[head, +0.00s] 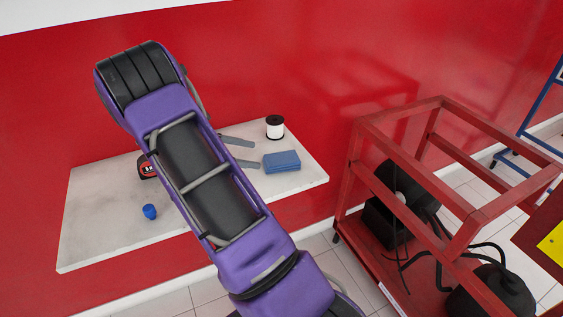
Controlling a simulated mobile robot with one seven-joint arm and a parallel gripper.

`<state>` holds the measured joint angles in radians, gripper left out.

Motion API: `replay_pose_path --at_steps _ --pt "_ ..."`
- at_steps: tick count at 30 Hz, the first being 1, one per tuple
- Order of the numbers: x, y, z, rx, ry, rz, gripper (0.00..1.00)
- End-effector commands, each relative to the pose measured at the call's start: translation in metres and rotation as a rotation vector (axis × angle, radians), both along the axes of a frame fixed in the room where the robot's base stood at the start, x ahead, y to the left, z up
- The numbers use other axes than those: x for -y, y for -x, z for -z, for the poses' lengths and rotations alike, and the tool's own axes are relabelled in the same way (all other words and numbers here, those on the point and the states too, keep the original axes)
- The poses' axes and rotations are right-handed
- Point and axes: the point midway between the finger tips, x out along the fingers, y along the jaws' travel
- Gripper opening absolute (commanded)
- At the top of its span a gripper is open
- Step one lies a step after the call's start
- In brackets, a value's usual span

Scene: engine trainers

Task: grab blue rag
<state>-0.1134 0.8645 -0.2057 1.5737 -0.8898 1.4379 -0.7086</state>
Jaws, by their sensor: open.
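The blue rag (282,162) is a folded flat stack lying on the right part of the white wall shelf (105,215). My gripper (256,154) shows as two grey fingers reaching right from behind my purple arm. The fingers are open and spread apart, with nothing seen between them. Their tips are just left of the rag in the picture. I cannot tell their height above the shelf or whether the lower tip touches the rag. The base of the gripper is hidden behind my arm.
A white spool with a black top (275,128) stands behind the rag. A black and red tape measure (147,167) and a small blue object (150,212) are on the left half. A red metal frame cart (368,215) stands right of the shelf. A red wall is behind.

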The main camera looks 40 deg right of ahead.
Motion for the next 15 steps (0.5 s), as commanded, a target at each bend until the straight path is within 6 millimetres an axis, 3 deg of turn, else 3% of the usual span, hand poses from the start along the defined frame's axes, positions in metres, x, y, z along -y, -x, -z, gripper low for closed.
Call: replay_pose_path --at_steps 3,15 --pt "0.015 0.008 0.007 -0.001 0.001 0.001 1.0" --pt "0.04 0.023 0.02 -0.002 0.0 0.001 1.0"
